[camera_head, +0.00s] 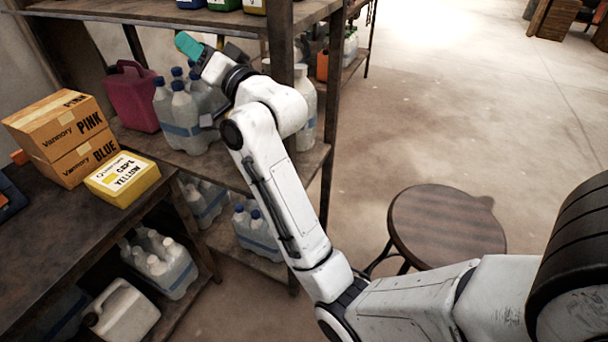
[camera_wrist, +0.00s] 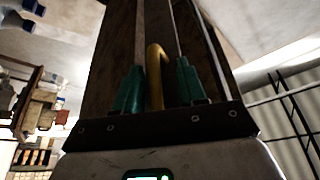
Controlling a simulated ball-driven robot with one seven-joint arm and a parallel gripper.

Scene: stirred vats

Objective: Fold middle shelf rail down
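My gripper (camera_head: 190,46) reaches over the middle shelf (camera_head: 225,165) of the dark shelf unit, close to the underside of the upper shelf. In the wrist view its two teal fingers (camera_wrist: 159,64) stand apart, one on each side of a thin yellow bar with a bent top (camera_wrist: 156,90). Gaps show between the bar and both fingers, so they do not look closed on it. The bar may be the shelf rail, but I cannot tell for sure. In the head view no rail can be made out; my arm covers part of the shelf front.
Clear bottles with blue caps (camera_head: 180,118) and a magenta jug (camera_head: 131,97) stand on the middle shelf near my gripper. A shelf post (camera_head: 281,45) is beside my arm. Boxes (camera_head: 62,130) sit on the left bench. A round stool (camera_head: 445,225) stands on the otherwise open floor.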

